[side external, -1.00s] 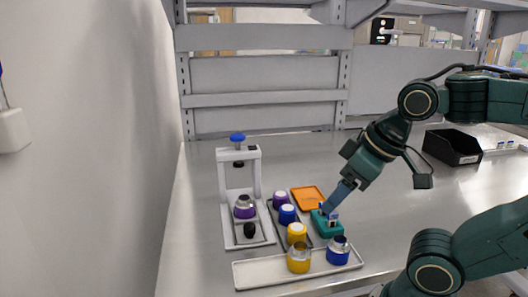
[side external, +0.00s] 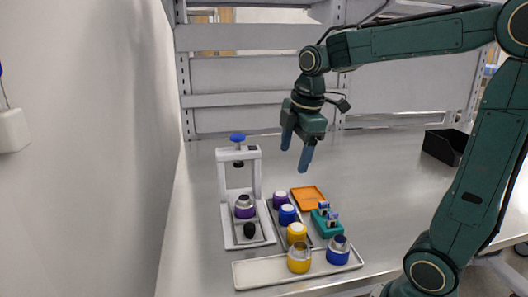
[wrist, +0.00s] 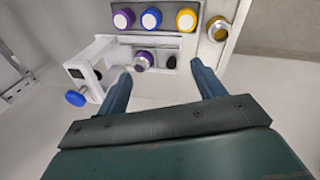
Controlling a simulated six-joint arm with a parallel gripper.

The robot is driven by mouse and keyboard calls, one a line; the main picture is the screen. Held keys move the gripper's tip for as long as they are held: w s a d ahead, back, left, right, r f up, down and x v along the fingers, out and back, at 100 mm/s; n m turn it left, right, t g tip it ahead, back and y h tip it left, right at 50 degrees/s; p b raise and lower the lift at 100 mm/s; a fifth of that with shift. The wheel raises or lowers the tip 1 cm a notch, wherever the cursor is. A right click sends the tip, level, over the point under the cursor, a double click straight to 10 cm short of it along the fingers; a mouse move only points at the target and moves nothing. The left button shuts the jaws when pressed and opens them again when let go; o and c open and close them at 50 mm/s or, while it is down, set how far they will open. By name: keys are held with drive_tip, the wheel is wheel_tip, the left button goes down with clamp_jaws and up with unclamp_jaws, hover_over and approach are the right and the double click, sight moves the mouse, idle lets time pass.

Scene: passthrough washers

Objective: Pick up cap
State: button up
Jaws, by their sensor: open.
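Three caps with pale tops stand in a row on a narrow tray: a purple cap (side external: 281,201), a blue cap (side external: 287,214) and a yellow cap (side external: 297,233). In the wrist view the purple cap (wrist: 122,19), blue cap (wrist: 151,18) and yellow cap (wrist: 187,19) line the top. My gripper (side external: 296,154) points down, open and empty, well above the table behind the caps. In the wrist view its fingers (wrist: 160,70) are spread apart, with the caps beyond the tips. The frames do not show which cap is meant.
A white press frame (side external: 255,195) with a blue knob (side external: 237,137) holds a purple metal-necked container (side external: 244,207). A pale front tray (side external: 262,271) carries a yellow container (side external: 299,259) and a blue container (side external: 338,250). An orange tray (side external: 308,197) and teal holder (side external: 326,227) stand right of the caps.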

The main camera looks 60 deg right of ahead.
drive_tip(key=w+d+f+n+g, duration=0.2)
drive_tip(key=w+d+f+n, duration=0.4)
drive_tip(key=w+d+n, duration=0.2)
drive_tip(key=shift+w+d+f+n+y, duration=0.2)
drive_tip(key=shift+w+d+n+y, duration=0.15)
drive_tip(key=shift+d, duration=0.85)
drive_tip(key=shift+f, duration=0.1)
hover_over(281, 193)
drive_tip(key=shift+s+f, duration=0.2)
drive_tip(key=shift+f, duration=4)
drive_tip(key=shift+w+f, duration=0.1)
drive_tip(key=shift+f, duration=2.5)
